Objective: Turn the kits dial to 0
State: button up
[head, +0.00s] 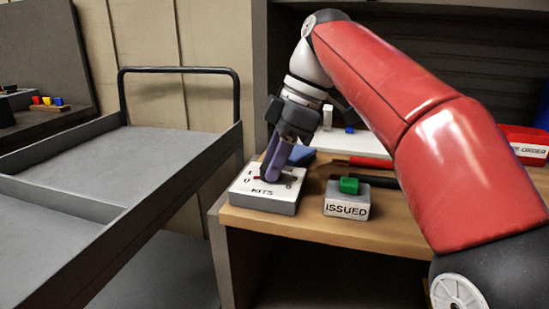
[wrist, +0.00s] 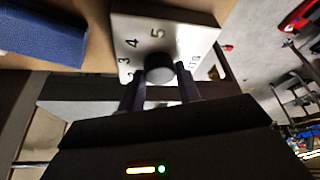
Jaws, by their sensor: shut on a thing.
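The kits dial is a pale box (head: 262,202) marked KITS at the front left of the wooden bench. Digits ring its top, with 0 and 1 on the left side. My gripper (head: 269,177) points down with purple-grey fingers over the middle of the box. A small red mark shows just left of the fingers, near the 0. In the wrist view, the round dark knob (wrist: 160,67) sits between the fingers of my gripper (wrist: 160,88), which is shut on it. The digits 3, 4 and 5 show beside it. The knob's exact setting is hidden.
A grey block marked ISSUED (head: 346,204) with a green button (head: 349,185) stands close right of the dial. A blue item (head: 301,155) and red and black tools lie behind. A grey cart (head: 130,175) stands left; a red bin (head: 527,142) is far right.

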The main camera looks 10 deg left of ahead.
dwell(0.3)
jog(key=o, duration=1)
